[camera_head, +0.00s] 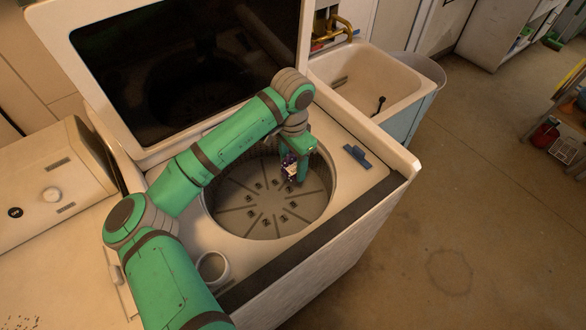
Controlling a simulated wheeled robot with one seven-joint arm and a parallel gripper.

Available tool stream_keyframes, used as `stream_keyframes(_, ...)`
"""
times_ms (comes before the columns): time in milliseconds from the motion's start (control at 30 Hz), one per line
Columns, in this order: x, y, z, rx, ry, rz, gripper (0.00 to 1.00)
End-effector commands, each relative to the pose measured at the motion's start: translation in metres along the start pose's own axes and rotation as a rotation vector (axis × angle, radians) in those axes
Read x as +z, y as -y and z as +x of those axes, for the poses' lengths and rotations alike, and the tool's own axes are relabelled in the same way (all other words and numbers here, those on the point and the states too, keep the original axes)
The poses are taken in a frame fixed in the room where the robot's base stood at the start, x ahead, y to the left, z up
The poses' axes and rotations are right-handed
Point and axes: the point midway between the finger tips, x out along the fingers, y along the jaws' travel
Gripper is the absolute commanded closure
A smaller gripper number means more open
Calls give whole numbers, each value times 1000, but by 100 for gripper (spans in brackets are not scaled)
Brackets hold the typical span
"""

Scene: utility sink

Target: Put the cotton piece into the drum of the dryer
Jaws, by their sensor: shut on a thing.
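The dryer (345,185) is a white top-loading machine with its lid raised. Its round drum (240,204) is open, with a grey ribbed floor. My gripper (292,172) reaches down inside the drum opening, near its right back side. It is shut on a small dark purple and white patterned piece, which appears to be the cotton piece (289,163). The fingers partly hide the piece. I cannot tell whether it touches the drum floor.
The raised lid (190,75) with a dark panel stands behind the drum. A blue object (357,155) lies on the right top, and a white round cup-like part (212,268) at the front. A white sink (372,82) with a brass tap stands behind.

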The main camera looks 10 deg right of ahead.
Motion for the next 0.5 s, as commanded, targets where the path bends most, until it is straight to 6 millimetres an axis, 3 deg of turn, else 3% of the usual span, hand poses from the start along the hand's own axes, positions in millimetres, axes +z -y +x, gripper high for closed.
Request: stream_keyframes(500,-1,0,-52,-3,-2,-1,88)
